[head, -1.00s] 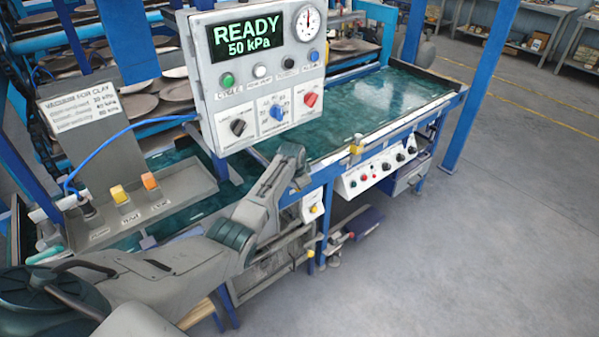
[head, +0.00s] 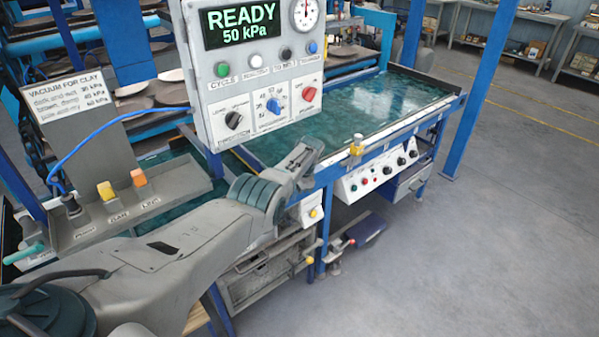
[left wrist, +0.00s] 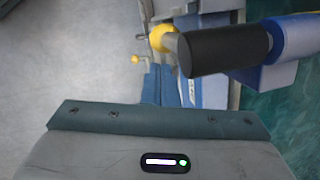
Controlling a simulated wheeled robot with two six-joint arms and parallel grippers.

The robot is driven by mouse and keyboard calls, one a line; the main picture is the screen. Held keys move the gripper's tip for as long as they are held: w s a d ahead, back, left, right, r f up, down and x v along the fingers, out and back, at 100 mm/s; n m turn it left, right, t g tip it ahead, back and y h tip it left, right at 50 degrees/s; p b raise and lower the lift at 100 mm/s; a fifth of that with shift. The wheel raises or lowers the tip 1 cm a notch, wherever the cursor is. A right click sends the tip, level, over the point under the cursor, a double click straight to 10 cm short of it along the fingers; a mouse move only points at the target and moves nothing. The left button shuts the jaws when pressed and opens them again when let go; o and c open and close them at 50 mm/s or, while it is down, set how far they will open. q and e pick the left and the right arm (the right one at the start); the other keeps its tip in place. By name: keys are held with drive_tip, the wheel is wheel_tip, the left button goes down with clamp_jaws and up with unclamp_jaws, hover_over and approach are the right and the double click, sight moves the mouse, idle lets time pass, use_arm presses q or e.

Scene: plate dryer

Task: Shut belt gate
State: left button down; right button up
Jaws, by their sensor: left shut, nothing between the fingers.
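The green belt bed (head: 395,100) lies behind a white and blue front rail (head: 400,125). A yellow fitting (head: 356,146) stands on this rail; I cannot tell whether it belongs to the belt gate. My left gripper (head: 312,150) is shut and empty, just left of the fitting over the near end of the rail. The left wrist view shows a black cylinder (left wrist: 222,50) on a blue bracket (left wrist: 292,40), with a yellow knob (left wrist: 163,38) beside it. I cannot make out the gate's position. My right gripper is out of view.
A control box (head: 255,70) reading READY 50 kPa hangs above and behind my left arm. A tray (head: 135,205) with yellow and orange switches is at the left. A knob panel (head: 375,172) sits under the rail. Open floor (head: 480,240) lies to the right.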

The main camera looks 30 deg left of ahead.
use_arm(q)
drive_tip(key=shift+s+a+f, duration=0.1)
drive_tip(key=shift+f, duration=0.1)
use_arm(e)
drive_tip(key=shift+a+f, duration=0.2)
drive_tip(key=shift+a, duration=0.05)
use_arm(q)
drive_tip(key=shift+s+a+f, duration=0.1)
drive_tip(key=shift+s, duration=0.15)
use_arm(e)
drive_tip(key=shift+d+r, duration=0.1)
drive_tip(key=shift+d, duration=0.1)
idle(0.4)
